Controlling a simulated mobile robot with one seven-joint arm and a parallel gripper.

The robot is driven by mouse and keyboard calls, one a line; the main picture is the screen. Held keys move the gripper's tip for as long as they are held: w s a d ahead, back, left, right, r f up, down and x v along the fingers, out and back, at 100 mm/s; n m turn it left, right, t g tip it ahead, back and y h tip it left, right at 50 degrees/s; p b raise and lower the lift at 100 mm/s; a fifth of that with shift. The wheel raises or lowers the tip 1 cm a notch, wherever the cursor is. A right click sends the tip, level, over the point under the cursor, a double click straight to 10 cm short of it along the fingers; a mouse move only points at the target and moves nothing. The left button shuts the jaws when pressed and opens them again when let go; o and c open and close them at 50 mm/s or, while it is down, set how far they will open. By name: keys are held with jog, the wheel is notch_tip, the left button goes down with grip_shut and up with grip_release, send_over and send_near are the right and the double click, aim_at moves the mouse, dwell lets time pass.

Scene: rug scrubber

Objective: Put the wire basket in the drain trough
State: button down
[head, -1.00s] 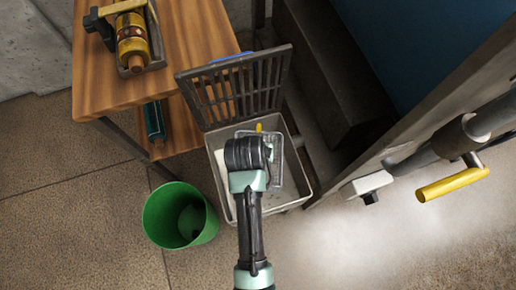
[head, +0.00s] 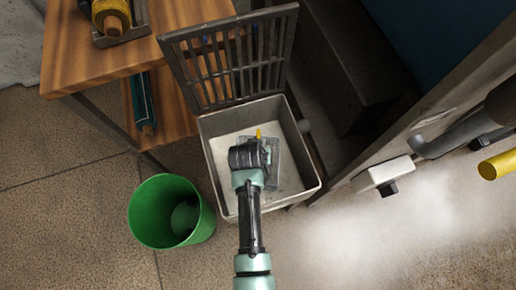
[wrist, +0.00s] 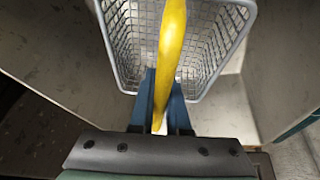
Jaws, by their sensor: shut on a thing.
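The wire basket (wrist: 208,45) is a grey mesh basket with a yellow handle (wrist: 172,40). In the wrist view, my gripper (wrist: 163,108) has its two blue fingers shut on that handle. In the head view, the basket (head: 273,165) is inside the outline of the drain trough (head: 218,165), a pale box whose slatted grate stands open at the back. My wrist hides part of the basket and the gripper's fingertips there. I cannot tell whether the basket touches the trough floor.
The open grate (head: 225,60) rises behind the trough. A green bucket (head: 150,215) stands to its left on the floor. A wooden table (head: 70,60) is at the back left. A grey panel (head: 430,125) with pipe fittings is on the right.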

jog(key=shift+f+b, duration=0.5)
jog(key=shift+f, duration=1.05)
jog(key=shift+f, duration=0.2)
jog(key=c, duration=0.9)
grip_release()
jog(key=shift+r, duration=0.15)
jog(key=p+v, duration=0.4)
jog(key=v, duration=0.7)
jog(key=shift+s+r+p, duration=0.2)
jog(key=shift+r+p, duration=0.15)
jog(key=shift+r, duration=0.15)
jog(key=shift+s, duration=0.15)
